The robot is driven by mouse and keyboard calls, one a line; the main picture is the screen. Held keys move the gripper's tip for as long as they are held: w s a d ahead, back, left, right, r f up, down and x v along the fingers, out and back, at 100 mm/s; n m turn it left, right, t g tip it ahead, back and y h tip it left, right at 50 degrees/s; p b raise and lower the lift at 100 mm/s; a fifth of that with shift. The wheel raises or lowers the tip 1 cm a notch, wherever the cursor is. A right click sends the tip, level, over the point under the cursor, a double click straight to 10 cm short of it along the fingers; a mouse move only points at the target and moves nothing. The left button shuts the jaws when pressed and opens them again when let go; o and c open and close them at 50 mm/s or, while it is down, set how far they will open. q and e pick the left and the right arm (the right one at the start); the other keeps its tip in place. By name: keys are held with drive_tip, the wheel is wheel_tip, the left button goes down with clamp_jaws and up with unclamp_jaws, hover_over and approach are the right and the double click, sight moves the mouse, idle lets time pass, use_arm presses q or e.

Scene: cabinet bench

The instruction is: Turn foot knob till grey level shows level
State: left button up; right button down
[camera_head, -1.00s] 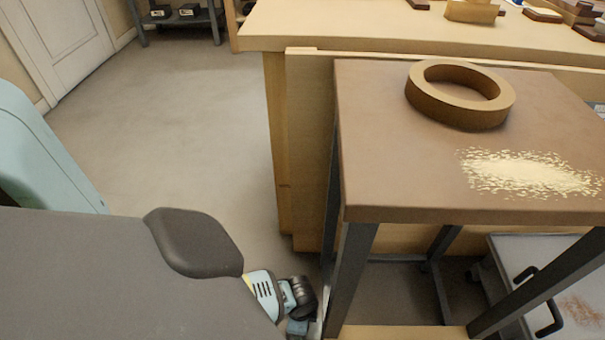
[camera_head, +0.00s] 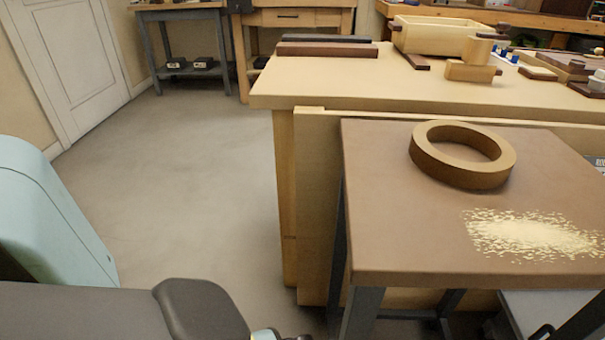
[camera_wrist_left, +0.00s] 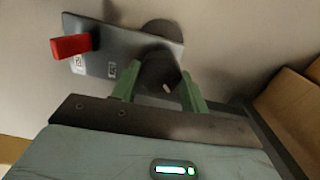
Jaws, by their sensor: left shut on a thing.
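My left gripper (camera_wrist_left: 159,82) has green fingers on either side of a dark round knob (camera_wrist_left: 158,68) under the small brown-topped table (camera_head: 400,240); it is shut on the knob. The fingers hide part of the knob. A grey plate (camera_wrist_left: 105,62) with small white labels and a red block (camera_wrist_left: 72,46) is beside the knob. In the head view only the top of my left arm's wrist shows at the bottom edge, and the fingers are out of the picture. I cannot make out a grey level in either view. My right gripper is not in view.
A brown ring (camera_head: 462,160) and scattered pale shavings (camera_head: 535,236) lie on the table top. A wooden workbench (camera_head: 330,85) stands behind it, holding a box (camera_head: 440,36) and blocks. Open floor (camera_head: 200,170) lies to the left.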

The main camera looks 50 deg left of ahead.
use_arm(q)
drive_tip(key=shift+r+n+p, duration=0.1)
drive_tip(key=shift+n+p, duration=0.25)
drive_tip(key=shift+n, duration=0.95)
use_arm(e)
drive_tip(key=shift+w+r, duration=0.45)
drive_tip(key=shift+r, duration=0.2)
use_arm(q)
drive_tip(key=o, duration=1)
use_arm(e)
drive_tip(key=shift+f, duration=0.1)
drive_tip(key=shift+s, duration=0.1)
